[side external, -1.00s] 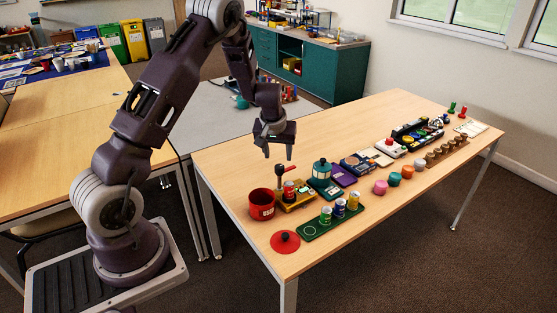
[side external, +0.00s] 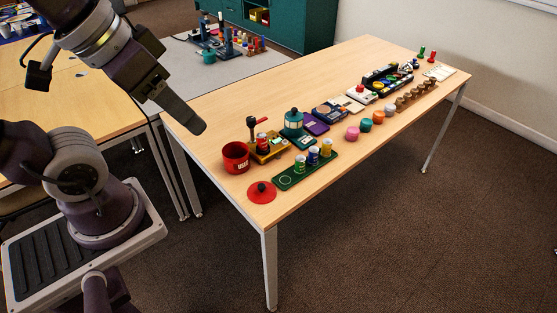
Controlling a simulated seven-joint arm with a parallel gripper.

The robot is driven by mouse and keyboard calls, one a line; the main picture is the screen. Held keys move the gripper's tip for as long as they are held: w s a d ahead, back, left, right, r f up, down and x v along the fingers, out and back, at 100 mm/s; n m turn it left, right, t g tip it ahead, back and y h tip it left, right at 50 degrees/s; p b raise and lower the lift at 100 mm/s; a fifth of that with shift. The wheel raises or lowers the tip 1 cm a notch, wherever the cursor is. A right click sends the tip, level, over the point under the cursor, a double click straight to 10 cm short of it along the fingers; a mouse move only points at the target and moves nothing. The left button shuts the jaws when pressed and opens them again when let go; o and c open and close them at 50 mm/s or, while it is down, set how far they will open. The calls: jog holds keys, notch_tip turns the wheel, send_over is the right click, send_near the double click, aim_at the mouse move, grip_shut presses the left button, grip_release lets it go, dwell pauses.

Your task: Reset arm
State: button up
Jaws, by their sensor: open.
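My gripper (side external: 180,108) hangs in the upper left of the side external view, large and seen side-on. It points down and to the right, in front of the table's left end in the picture. One broad finger shows clearly, and the other is hidden behind it or cannot be made out. The jaws are open and I see nothing held in them.
The long wooden table (side external: 330,75) holds a red pot (side external: 235,160), a red lid (side external: 262,192), a green tray (side external: 285,181) with cans, a teal lantern-like object (side external: 293,122) and several coloured pots. The table's back-left surface is clear. Another grey table stands behind.

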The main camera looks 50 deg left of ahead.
jog(key=shift+s+f, duration=0.15)
jog(key=shift+s, duration=0.6)
